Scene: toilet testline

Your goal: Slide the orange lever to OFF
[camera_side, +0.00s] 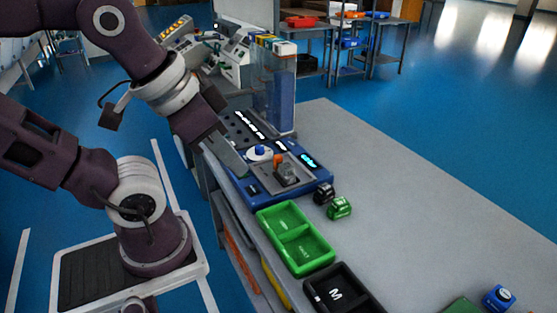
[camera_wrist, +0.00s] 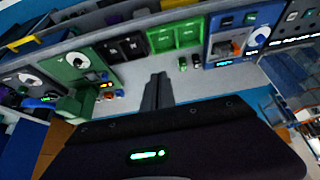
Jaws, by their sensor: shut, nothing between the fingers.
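The orange lever (camera_side: 278,159) stands on a grey plate in the middle of the blue panel (camera_side: 254,191), at the near-left part of the bench. In the wrist view the orange lever (camera_wrist: 236,48) shows small at the upper right, on the blue panel (camera_wrist: 216,22). My gripper (camera_side: 241,170) appears left of the lever in the side view, apart from it. In the wrist view my gripper (camera_wrist: 158,76) is shut and empty, with the lever off to its right. I cannot read the lever's position labels.
A blue button (camera_side: 259,149) on a white base sits beside the lever. A green tray (camera_side: 268,233) and a black tray marked M (camera_side: 316,303) lie nearer. Black (camera_side: 323,193) and green (camera_side: 340,207) blocks sit right of the panel. Clear tubes stand behind. The bench's right side is mostly clear.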

